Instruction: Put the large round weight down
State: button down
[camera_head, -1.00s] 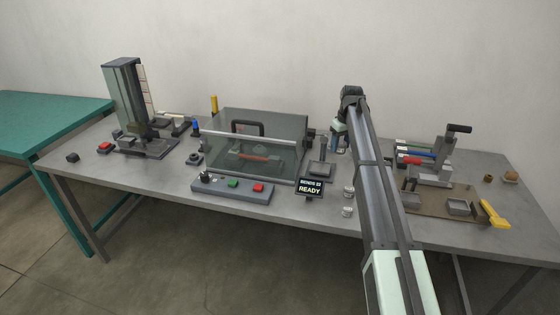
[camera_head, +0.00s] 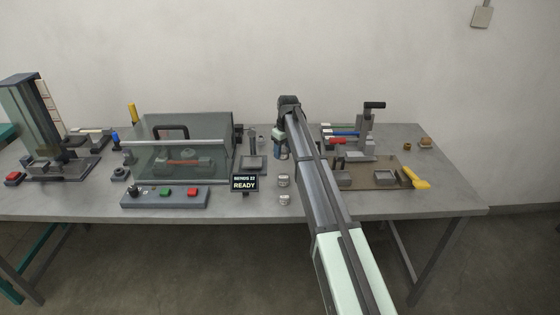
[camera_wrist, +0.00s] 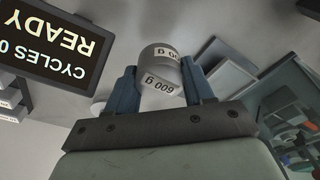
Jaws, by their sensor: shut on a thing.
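The large round weight (camera_wrist: 160,68) is a grey cylinder with white labels that look like 600 g, upside down in the wrist view. My gripper (camera_wrist: 162,85) is shut on it, one blue finger on each side. The weight's far end points away from my palm, over the grey bench top. I cannot tell whether it touches the bench. In the head view my gripper (camera_head: 281,150) is mostly hidden behind my arm, and the held weight cannot be made out.
Two smaller labelled weights (camera_head: 284,181) stand left of my arm. A READY display (camera_head: 244,183), a small dark tray (camera_head: 252,164) and a clear-covered machine (camera_head: 190,160) are further left. A clamp fixture on a brown mat (camera_head: 385,178) and a yellow tool (camera_head: 418,181) are right.

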aim_at(283, 168)
jog(key=shift+f, duration=2.45)
jog(key=shift+f, duration=0.1)
jog(key=shift+c, duration=2.1)
grip_release()
jog(key=r, duration=0.8)
jog(key=s+d+r, duration=0.1)
jog(key=r, duration=0.3)
